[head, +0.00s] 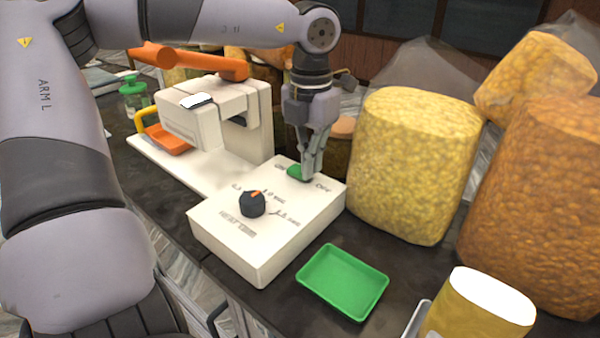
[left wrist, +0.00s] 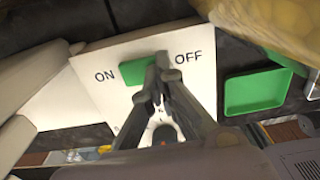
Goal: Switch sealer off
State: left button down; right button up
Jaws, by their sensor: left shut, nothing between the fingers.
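The sealer (head: 262,225) is a cream machine on the dark counter, with an orange-handled press arm at its back left. Its front box carries a black dial (head: 252,204) with an orange pointer. A green rocker switch (head: 297,172) sits at the box's back corner; in the left wrist view the switch (left wrist: 135,70) lies between the printed words ON and OFF. My left gripper (head: 311,176) points down, shut and empty, with its fingertips at the switch's OFF end. The fingertips hide part of the switch, and I cannot tell whether they press it. My right gripper is not in view.
A green tray (head: 343,283) lies in front of the sealer. A large bag of yellow snacks (head: 415,165) stands close right of my gripper, with an orange-brown bag (head: 540,210) beyond it. A yellow container with a white top (head: 484,305) stands at the lower right.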

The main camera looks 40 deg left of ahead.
pick_arm(q)
jog(key=shift+r+p, duration=2.15)
jog(key=shift+r, duration=1.3)
jog(key=shift+f, duration=0.1)
